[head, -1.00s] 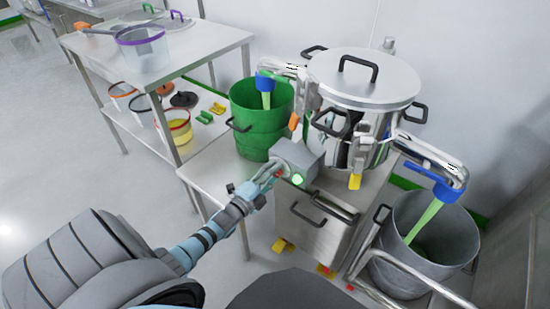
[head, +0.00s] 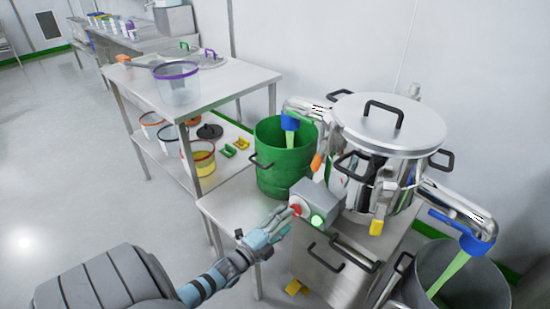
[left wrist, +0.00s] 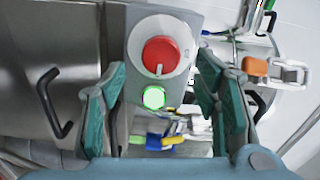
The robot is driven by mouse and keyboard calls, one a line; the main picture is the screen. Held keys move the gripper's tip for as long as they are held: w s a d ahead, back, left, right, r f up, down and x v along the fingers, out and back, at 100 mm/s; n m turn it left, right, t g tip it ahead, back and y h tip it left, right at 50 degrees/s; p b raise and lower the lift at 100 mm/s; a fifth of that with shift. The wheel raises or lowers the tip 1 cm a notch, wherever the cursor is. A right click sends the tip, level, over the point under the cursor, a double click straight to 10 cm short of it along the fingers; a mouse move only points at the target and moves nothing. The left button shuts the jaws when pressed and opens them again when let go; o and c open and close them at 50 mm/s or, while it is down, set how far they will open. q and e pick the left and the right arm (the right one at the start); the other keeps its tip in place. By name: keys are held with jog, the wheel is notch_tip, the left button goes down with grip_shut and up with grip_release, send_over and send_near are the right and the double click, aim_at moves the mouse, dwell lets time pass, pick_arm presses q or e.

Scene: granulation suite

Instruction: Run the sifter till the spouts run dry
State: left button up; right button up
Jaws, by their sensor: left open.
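The steel sifter (head: 385,130) stands at the right with its lid on. Green material runs from its left spout (head: 290,120) into the green bin (head: 284,160). Green material also runs from its right spout (head: 474,238) into the grey bin (head: 462,280). A grey control box (head: 317,196) sits at the sifter's front, with a red knob (left wrist: 160,56) and a lit green button (left wrist: 154,97) in the left wrist view. My left gripper (head: 284,218) is open at the box, its fingers apart on either side of the knob and button. My right gripper is not in view.
A steel table (head: 226,84) at the left holds a clear purple-rimmed tub (head: 177,84). Its lower shelf carries several coloured-rim tubs and green and yellow clips (head: 234,148). A drawer handle (head: 325,256) juts out below the box. Open floor (head: 60,150) lies at the left.

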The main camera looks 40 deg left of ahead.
pick_arm(q)
jog(key=s, duration=0.8)
dwell(4.5)
